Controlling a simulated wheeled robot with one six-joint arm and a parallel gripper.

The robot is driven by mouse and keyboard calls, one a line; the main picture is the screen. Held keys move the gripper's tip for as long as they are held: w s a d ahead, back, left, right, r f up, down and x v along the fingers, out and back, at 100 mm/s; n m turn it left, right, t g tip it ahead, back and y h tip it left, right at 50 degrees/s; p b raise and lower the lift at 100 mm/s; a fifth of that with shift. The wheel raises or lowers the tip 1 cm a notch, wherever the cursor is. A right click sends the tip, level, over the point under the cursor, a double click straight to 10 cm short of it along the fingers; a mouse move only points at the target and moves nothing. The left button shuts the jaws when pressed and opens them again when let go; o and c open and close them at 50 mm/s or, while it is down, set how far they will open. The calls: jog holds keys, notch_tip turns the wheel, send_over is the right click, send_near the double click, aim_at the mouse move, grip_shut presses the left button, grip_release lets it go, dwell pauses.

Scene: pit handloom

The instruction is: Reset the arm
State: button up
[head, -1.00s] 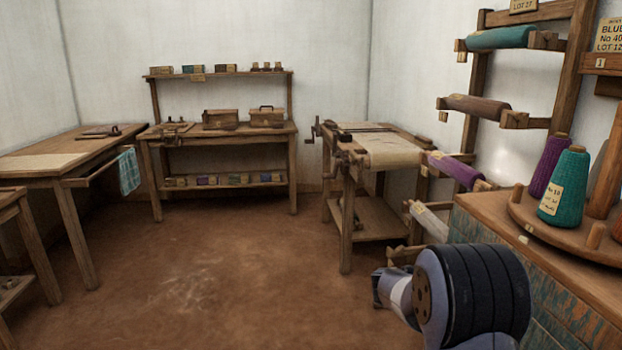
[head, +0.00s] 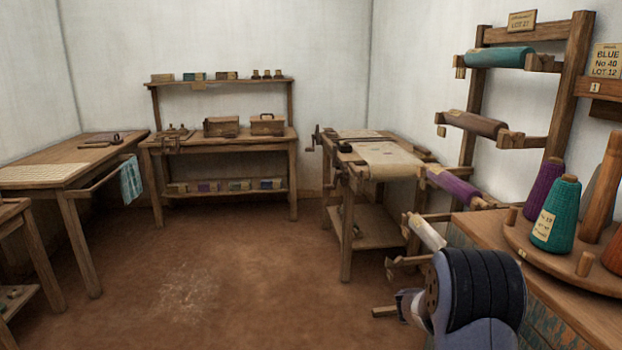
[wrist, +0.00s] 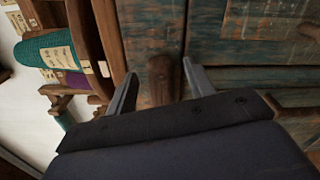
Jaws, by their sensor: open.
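My gripper (wrist: 158,68) shows in the wrist view with its two grey fingers apart and nothing between them. Behind the fingers is the front of a worn blue-green wooden cabinet (wrist: 230,60), with a wooden knob or block (wrist: 160,78) seen between the fingers. In the head view my folded arm is at the lower right, beside the cabinet, and the fingers cannot be made out there.
The cabinet top carries a round wooden stand (head: 520,240) with thread cones, including a teal cone (head: 556,215). A wall rack (head: 560,90) holds fabric rolls. A small loom table (head: 345,250) stands beyond. The brown floor (head: 220,270) in the middle is clear.

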jog(key=s+a+n+p, duration=0.3)
jog(key=a+n+p, duration=0.2)
jog(key=a+p, duration=0.4)
jog(key=shift+s+a+g+p, duration=0.35)
jog(key=shift+a+g, duration=0.05)
jog(key=shift+a, duration=0.3)
dwell(0.6)
jog(key=shift+f+n, duration=0.1)
jog(key=shift+n, duration=0.2)
